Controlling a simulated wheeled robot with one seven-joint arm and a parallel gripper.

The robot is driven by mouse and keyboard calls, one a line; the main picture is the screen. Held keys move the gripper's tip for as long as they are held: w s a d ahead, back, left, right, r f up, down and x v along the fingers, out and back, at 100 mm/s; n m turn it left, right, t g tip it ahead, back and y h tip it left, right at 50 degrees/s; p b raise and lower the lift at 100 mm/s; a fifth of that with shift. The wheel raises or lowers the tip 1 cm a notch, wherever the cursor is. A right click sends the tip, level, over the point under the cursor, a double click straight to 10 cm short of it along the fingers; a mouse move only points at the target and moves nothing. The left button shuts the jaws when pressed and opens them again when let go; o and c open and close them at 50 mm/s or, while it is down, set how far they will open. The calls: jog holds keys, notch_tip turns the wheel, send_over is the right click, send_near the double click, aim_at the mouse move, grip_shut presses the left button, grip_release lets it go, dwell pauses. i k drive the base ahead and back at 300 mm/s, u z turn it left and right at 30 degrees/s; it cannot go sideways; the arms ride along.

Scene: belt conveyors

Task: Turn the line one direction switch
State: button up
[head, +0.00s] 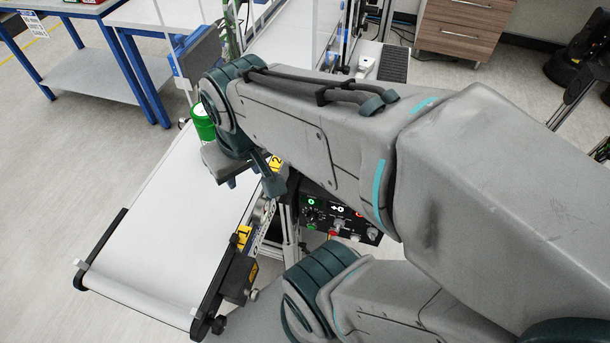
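A black control panel (325,207) sits beside the conveyor, below my forearm. It carries a green-lit indicator, a white arrow-and-0 display, an orange-red light and several small knobs and buttons. The arm covers part of its right side. I cannot tell which knob is the line one direction switch. The line's white conveyor belt (160,225) runs from the lower left up under my wrist. My gripper (233,180) hangs over the belt's right side, left of the panel and apart from it. Its fingers are mostly hidden, so its opening is unclear.
A green cylinder (203,124) stands on the belt just behind my wrist. Yellow labelled parts (243,236) line the belt's right edge. A blue-framed table (90,75) stands at the upper left, and a wooden drawer cabinet (464,27) at the upper right. The left floor is clear.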

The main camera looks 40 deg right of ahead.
aim_at(338, 224)
jog(key=k, duration=1.25)
jog(key=z, duration=0.4)
jog(key=i, duration=0.9)
jog(key=z, duration=0.45)
